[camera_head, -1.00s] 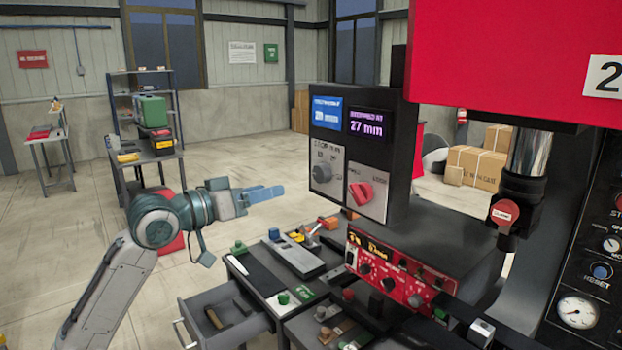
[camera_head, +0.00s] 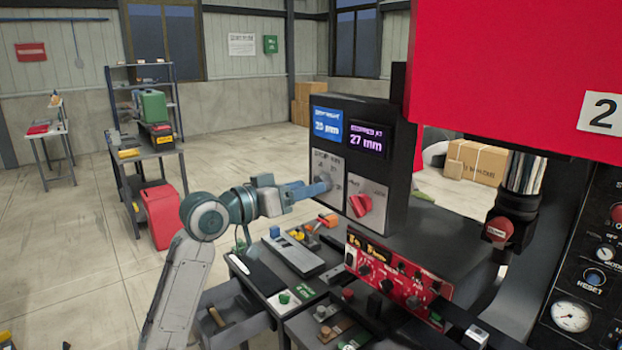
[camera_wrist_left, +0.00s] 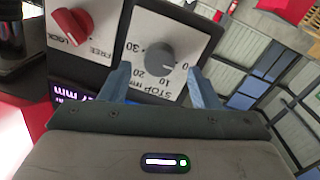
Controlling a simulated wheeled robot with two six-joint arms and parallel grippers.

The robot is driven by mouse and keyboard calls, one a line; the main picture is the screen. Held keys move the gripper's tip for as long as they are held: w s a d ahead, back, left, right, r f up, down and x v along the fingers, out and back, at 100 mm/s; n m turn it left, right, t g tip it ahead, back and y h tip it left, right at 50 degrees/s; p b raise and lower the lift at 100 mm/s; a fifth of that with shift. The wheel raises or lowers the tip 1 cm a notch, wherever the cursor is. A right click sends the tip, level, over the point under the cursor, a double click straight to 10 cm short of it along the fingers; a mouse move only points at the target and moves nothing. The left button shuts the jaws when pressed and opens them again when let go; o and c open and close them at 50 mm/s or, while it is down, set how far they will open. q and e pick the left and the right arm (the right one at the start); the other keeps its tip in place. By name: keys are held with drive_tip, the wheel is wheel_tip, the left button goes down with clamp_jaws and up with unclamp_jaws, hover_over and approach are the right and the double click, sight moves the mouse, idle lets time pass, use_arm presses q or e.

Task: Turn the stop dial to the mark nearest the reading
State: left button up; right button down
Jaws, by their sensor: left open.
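The grey stop dial (camera_wrist_left: 160,59) sits on a light panel (camera_wrist_left: 185,20) marked STOP mm, with 0, 10, 20 and 30 around it. The wrist view shows it upside down, and I cannot clearly read its pointer. My left gripper (camera_wrist_left: 157,74) is open, its two blue fingers on either side of the dial and not closed on it. In the head view the left gripper (camera_head: 318,187) is at the panel and largely hides the dial. The purple display (camera_head: 368,140) reads 27 mm; the blue display (camera_head: 327,124) beside it is blurred. My right gripper is out of view.
A red knob (camera_head: 361,205) on the panel (camera_head: 373,192) marked FREE and LOCK sits right beside the stop dial. Below are a red control box (camera_head: 395,275) and a bench with a grey tray (camera_head: 295,256). Open floor lies to the left.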

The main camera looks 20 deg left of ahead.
use_arm(q)
drive_tip(key=shift+p+x, duration=0.35)
drive_tip(key=shift+x, duration=0.85)
drive_tip(key=c, duration=1)
